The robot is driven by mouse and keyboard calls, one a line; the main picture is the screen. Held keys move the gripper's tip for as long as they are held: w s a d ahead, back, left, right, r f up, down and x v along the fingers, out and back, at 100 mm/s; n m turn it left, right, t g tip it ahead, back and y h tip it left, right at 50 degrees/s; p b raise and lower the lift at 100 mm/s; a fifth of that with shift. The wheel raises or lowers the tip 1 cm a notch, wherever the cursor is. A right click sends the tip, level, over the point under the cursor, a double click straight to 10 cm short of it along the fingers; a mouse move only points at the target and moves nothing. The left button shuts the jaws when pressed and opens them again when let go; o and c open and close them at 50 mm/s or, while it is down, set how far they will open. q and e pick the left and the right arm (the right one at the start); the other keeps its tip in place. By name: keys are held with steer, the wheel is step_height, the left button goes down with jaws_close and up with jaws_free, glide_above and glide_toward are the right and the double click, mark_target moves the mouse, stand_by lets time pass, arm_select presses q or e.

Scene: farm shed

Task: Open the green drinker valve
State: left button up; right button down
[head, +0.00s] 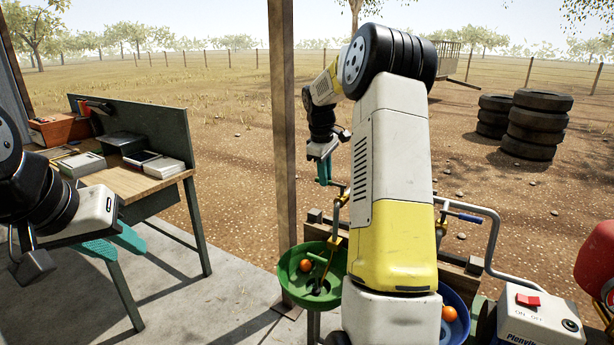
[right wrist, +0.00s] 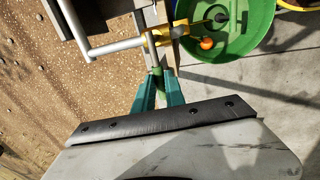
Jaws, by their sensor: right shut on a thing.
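The green drinker bowl (head: 293,285) hangs left of centre in the head view, with an orange ball (head: 306,265) in it. Its brass pipe and valve (head: 340,198) rise above it. The bowl also shows at the top of the right wrist view (right wrist: 262,22), beside the yellow valve body (right wrist: 156,38). My right gripper (head: 325,181) is at the valve. In the right wrist view its teal fingers (right wrist: 159,88) are closed around the green lever grip (right wrist: 156,80), mostly hidden between them. My left gripper (head: 128,249) is empty, with its teal fingers apart, beside the workbench.
A blue bowl (head: 455,325) with an orange ball and a blue-handled lever (head: 464,217) is to the right, partly behind my right arm. A wooden workbench (head: 135,186) stands left. A post (head: 284,130) rises just left of my right gripper. A white switch box (head: 538,322) is lower right.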

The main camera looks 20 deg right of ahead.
mark_target(329, 183)
steer(key=s+n, duration=0.2)
steer(key=n, duration=0.2)
steer(key=s+n+y, duration=0.1)
steer(key=n, duration=0.3)
steer(key=s+a+n+y, duration=0.1)
steer(key=s+n, duration=0.1)
steer(key=n, duration=0.2)
steer(key=shift+s+r+t, duration=0.1)
steer(key=shift+s+t, duration=0.2)
steer(key=shift+t, duration=0.1)
steer(key=shift+s+d+n+y, duration=0.15)
steer(key=shift+s+n, duration=0.2)
steer(key=shift+n, duration=0.5)
steer(key=shift+s+d+n+y, duration=0.2)
steer(key=shift+s+n, duration=0.1)
steer(key=shift+n, duration=0.6)
steer(key=shift+s+d+n+y, duration=0.15)
steer(key=shift+s+n, duration=0.2)
steer(key=shift+n, duration=0.5)
steer(key=c, duration=1.4)
jaws_free()
